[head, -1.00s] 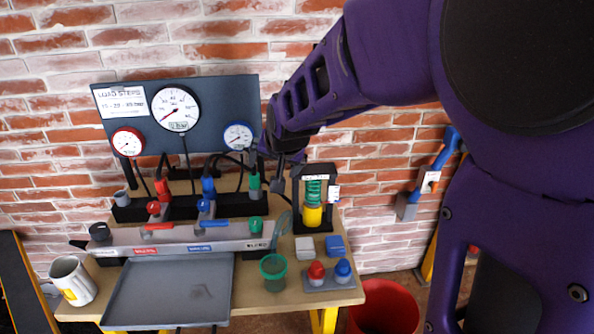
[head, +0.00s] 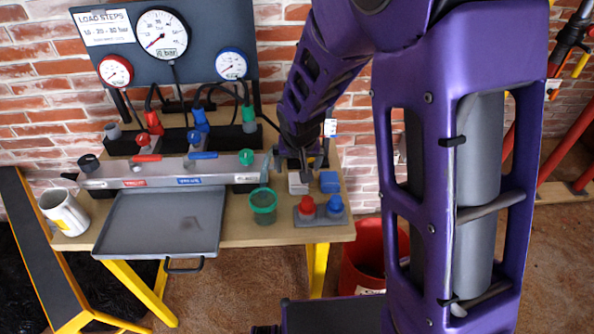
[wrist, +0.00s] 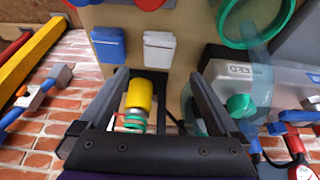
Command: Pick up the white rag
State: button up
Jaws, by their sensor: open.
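The white rag (head: 298,184) looks like a small folded block on the table's right part, beside a blue folded one. It also shows in the wrist view (wrist: 158,52), beyond my fingertips and roughly centred between them. My gripper (head: 292,166) points down just behind and above the rag in the head view, partly covering it. In the wrist view my gripper (wrist: 160,78) is open, with nothing between the fingertips. Whether a fingertip touches the rag I cannot tell.
The blue cloth (head: 329,182) lies close to the right of the rag. A green cup (head: 263,205) stands left, and a block with red and blue knobs (head: 320,217) in front. A black frame with a yellow and green cylinder (wrist: 138,100) stands behind. A red bucket (head: 372,262) is below.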

aim_at(298, 179)
jog(key=x, duration=0.4)
jog(key=b+x, duration=0.1)
jog(key=x, duration=0.2)
jog(key=shift+w+d+f, duration=0.1)
jog(key=shift+d+f, duration=0.1)
jog(key=shift+f, duration=0.15)
grip_shut()
notch_tip(298, 179, up, 10)
jog(key=p, duration=0.2)
dwell(0.4)
